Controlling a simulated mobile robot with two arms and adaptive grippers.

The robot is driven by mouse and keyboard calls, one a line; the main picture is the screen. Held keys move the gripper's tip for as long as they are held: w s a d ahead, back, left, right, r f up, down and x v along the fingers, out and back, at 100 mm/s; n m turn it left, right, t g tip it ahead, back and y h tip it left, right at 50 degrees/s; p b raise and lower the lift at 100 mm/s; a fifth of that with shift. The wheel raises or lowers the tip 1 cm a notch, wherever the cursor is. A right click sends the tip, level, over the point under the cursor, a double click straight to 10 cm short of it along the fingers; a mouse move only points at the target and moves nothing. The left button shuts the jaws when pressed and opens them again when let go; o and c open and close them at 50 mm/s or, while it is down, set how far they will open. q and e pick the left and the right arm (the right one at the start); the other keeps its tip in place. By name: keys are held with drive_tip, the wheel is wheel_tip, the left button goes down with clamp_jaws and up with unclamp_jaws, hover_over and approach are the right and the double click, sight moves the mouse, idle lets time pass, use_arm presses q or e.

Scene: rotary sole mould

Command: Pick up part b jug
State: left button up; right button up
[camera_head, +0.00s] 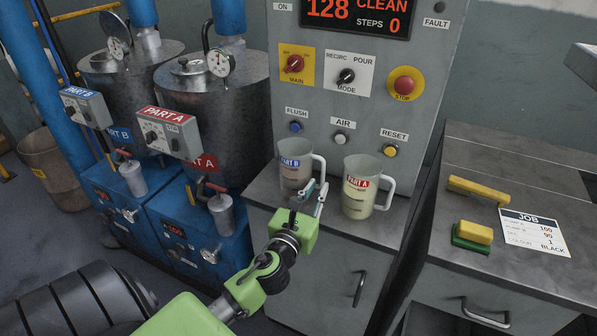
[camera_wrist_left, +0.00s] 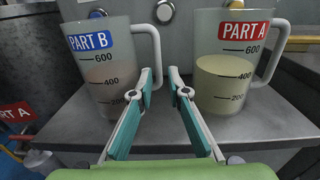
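The part b jug (camera_head: 293,179) is a clear, upright jug with a blue PART B label on the grey cabinet's top. Its handle is on its right side. In the left wrist view the part b jug (camera_wrist_left: 112,68) is at the left, with dull pinkish-grey contents. My left gripper (camera_head: 310,190) is in front of the jug near its handle. In the left wrist view the left gripper (camera_wrist_left: 165,82) is open, its fingers apart with nothing held. The left fingertip overlaps the handle's lower end; I cannot tell whether they touch. My right gripper is not in view.
The part a jug (camera_head: 358,197), with pale yellow contents, stands close at the right. The control panel (camera_head: 335,105) rises behind both jugs. Blue machines with metal tanks (camera_head: 235,125) stand at the left. A job card (camera_head: 535,232) and yellow items lie on the right bench.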

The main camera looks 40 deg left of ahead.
sight(322, 179)
use_arm(q)
drive_tip(key=x, duration=0.6)
drive_tip(key=shift+s+f+p, duration=0.1)
drive_tip(key=shift+f+p, duration=0.25)
clamp_jaws()
drive_tip(key=shift+a+r, duration=0.1)
drive_tip(key=shift+r, duration=0.05)
